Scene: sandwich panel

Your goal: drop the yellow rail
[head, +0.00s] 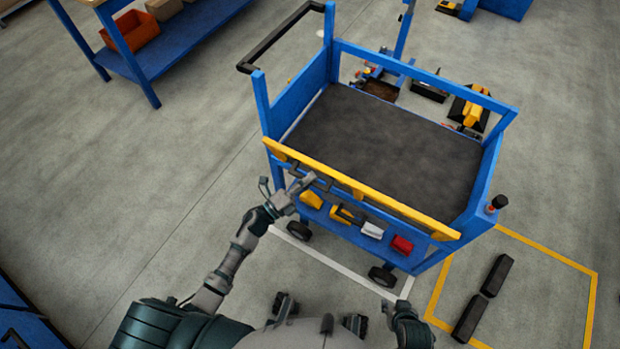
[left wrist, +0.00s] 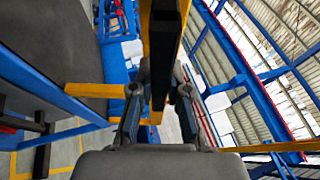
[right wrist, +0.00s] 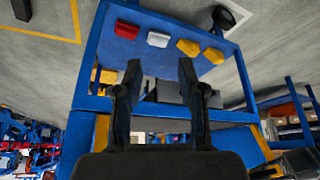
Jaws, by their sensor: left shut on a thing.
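The yellow rail (head: 365,190) lies along the near top edge of the blue cart (head: 340,60), slanting from upper left to lower right in the head view. My left gripper (head: 305,185) is at the rail's left part, on the near side. In the left wrist view my left gripper (left wrist: 158,92) is shut on the rail, at a dark bar (left wrist: 165,45) beside its yellow face; the exact contact is partly hidden. My right gripper (right wrist: 160,72) is open and empty in the right wrist view, facing the cart's lower shelf from a distance. I cannot make out its fingers in the head view.
The cart has a dark top mat (head: 380,140) and a lower shelf with yellow, white and red (head: 401,245) pieces. A blue table with an orange bin (head: 130,32) stands at upper left.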

